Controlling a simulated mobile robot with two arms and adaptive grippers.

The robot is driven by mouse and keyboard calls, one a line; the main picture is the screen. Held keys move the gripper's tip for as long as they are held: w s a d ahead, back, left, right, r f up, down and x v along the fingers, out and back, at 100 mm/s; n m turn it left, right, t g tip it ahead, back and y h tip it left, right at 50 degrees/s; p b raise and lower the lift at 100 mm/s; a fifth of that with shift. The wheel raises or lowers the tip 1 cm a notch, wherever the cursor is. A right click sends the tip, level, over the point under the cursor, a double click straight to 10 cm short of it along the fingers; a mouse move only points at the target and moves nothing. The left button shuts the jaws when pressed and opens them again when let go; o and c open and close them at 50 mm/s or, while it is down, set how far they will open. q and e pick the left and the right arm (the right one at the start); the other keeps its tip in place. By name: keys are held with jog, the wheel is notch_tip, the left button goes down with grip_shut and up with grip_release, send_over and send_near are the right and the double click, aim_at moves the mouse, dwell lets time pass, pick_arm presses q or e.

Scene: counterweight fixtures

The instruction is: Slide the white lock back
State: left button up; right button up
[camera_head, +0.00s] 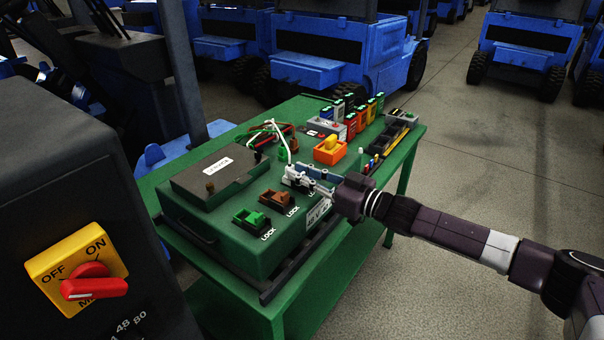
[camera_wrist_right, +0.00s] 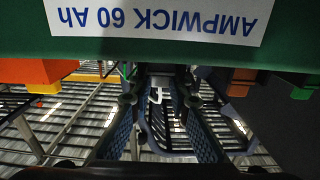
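The green battery box (camera_head: 285,245) stands on the green table. Its upside-down AMPWICK 60 Ah label (camera_wrist_right: 160,18) fills the top of the right wrist view. A green lock (camera_head: 251,220) and a brown lock (camera_head: 278,199) sit along its top edge, beside LOCK markings. My right gripper (camera_head: 308,180) is at the box's far corner, over the place of the white lock, which it largely covers. In the wrist view its two fingers (camera_wrist_right: 157,104) are apart, with a small white part (camera_wrist_right: 156,95) showing between them; contact cannot be made out. My left gripper is not in view.
A dark lid (camera_head: 215,170) and a white cable (camera_head: 284,140) are on the box. An orange block with a yellow top (camera_head: 330,152) and several coloured modules stand behind. A black cabinet with a red switch (camera_head: 92,285) fills the left foreground. Floor right of the table is clear.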

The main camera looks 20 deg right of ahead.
grip_shut()
jog(key=shift+s+d, duration=0.1)
jog(key=shift+s+d+p, duration=0.4)
jog(key=shift+s+p, duration=0.2)
jog(key=shift+p, duration=0.15)
jog(key=o, duration=0.6)
grip_release()
jog(key=shift+d, duration=0.1)
jog(key=v, duration=1.2)
